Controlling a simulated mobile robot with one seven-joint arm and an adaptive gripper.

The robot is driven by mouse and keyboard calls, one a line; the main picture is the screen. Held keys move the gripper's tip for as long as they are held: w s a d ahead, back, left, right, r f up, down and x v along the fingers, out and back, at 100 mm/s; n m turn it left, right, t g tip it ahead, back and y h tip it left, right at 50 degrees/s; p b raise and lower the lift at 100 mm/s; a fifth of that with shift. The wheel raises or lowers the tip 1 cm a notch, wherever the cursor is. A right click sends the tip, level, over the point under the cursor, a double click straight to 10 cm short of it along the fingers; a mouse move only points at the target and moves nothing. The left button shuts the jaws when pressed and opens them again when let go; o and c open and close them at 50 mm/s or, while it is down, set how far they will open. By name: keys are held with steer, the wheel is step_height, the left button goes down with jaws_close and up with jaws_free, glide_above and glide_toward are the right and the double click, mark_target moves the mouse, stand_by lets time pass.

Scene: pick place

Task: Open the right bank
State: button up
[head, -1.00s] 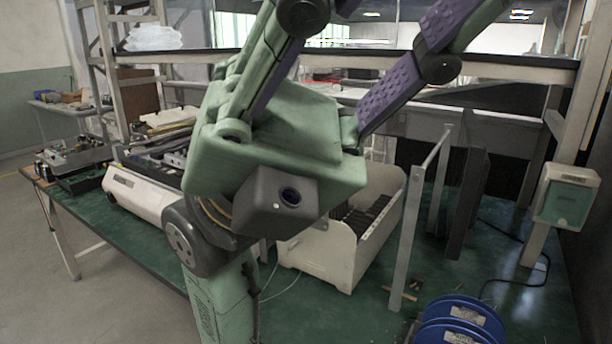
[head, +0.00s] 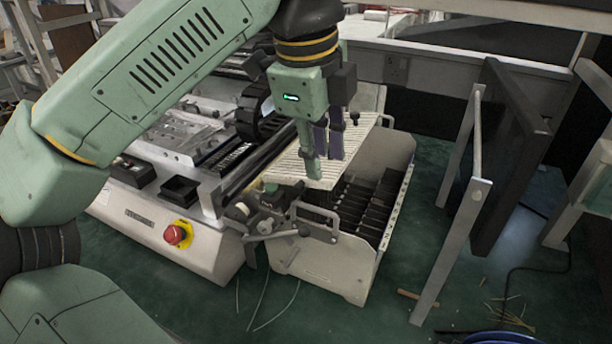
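A cream ribbed plate (head: 352,138) lies at the bin's upper left, next to the machine. My gripper (head: 322,168) points down over this plate, with a green finger and purple parts showing. Its fingertips are close to the plate, but I cannot tell whether they touch it. The gap between the fingers is not clear, and no held thing shows.
The white machine (head: 160,234) has a red emergency button (head: 177,235) at its front corner. A light metal frame (head: 450,246) stands right of the bin, with a dark upright panel (head: 508,165) behind it.

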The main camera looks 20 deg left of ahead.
mark_target(319, 209)
steer(key=shift+n, duration=0.3)
steer(key=b+x, duration=0.2)
steer(key=x, duration=0.1)
steer(key=b+x, duration=0.2)
steer(key=x, duration=0.2)
steer(key=a+b+x, duration=0.1)
steer(key=b+x, duration=0.1)
steer(key=x, duration=0.1)
steer(key=shift+s+f+b, duration=0.2)
steer(key=shift+f+b, duration=0.1)
steer(key=shift+f, duration=0.15)
steer(key=shift+c, duration=0.2)
jaws_close()
